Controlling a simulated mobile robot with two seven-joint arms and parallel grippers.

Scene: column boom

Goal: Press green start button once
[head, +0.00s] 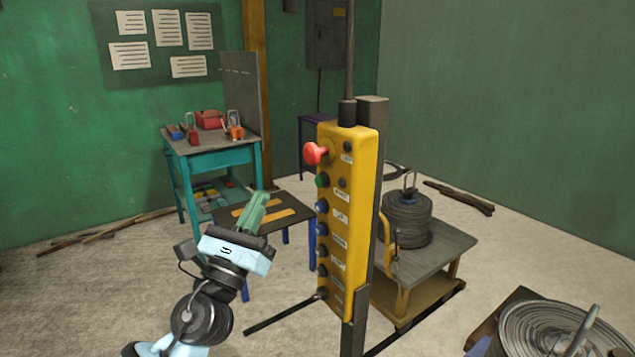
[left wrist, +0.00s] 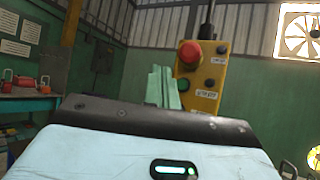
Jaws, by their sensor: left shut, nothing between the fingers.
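The green start button (head: 322,181) is on the yellow control box (head: 345,215), just below the red mushroom button (head: 316,153). In the left wrist view the green button (left wrist: 183,84) shows just right of my fingertips, under the red button (left wrist: 189,53). My left gripper (head: 257,207) is shut and empty, to the left of the box and somewhat lower than the green button in the head view. Its green fingers point up and right. It also shows in the left wrist view (left wrist: 162,80). A gap is visible between fingers and box in the head view. My right gripper is not in view.
The box hangs on a dark post (head: 366,200), with several blue and dark buttons below the green one. A teal workbench (head: 222,157) with tools stands behind left. A cart (head: 440,248) with a cable reel (head: 406,219) stands right of the box.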

